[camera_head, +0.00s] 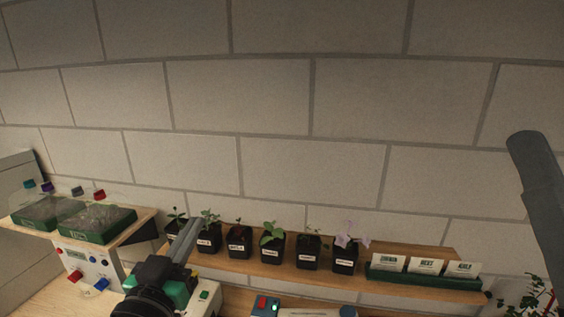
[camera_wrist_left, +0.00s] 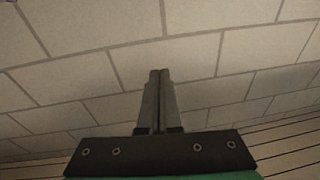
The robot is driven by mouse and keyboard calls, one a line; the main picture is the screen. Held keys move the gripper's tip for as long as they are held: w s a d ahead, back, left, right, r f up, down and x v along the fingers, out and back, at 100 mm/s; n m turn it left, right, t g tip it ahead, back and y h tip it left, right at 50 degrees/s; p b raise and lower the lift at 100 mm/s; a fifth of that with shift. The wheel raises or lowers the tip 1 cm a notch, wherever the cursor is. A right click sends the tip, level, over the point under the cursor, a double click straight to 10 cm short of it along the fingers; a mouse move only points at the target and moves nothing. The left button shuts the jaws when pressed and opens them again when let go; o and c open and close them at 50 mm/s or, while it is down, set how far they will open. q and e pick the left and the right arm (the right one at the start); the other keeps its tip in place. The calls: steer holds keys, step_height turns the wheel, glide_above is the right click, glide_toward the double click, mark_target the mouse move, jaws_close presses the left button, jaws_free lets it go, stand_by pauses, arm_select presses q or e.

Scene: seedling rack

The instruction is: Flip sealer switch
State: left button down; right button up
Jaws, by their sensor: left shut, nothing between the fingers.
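The likely sealer is a pale device (camera_head: 318,313) at the bottom edge of the head view, cut off by the frame. A red switch (camera_head: 262,303) and a lit green light (camera_head: 274,308) show on its dark left part. Which way the switch is set cannot be told. My left gripper (camera_head: 193,224) is up and to the left of the sealer, apart from it, with its fingers pointing up toward the wall. In the left wrist view the fingers (camera_wrist_left: 160,72) are pressed together, shut and empty, with only wall behind them. My right gripper is not in view.
A wooden shelf (camera_head: 400,274) holds several potted seedlings and a green tray of seed packets (camera_head: 425,266). At left, a raised shelf bears two covered green trays (camera_head: 103,222) above a white panel (camera_head: 86,259) with red and blue knobs. A block wall stands behind.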

arm_select(q)
steer(key=s+a+r+t, duration=0.2)
steer(key=s+r+t, duration=0.5)
steer(key=s+r, duration=1.3)
steer(key=shift+a+n+t, duration=0.2)
steer(key=shift+n+t, duration=0.1)
steer(key=shift+t, duration=0.1)
steer(key=shift+w, duration=0.1)
stand_by(0.3)
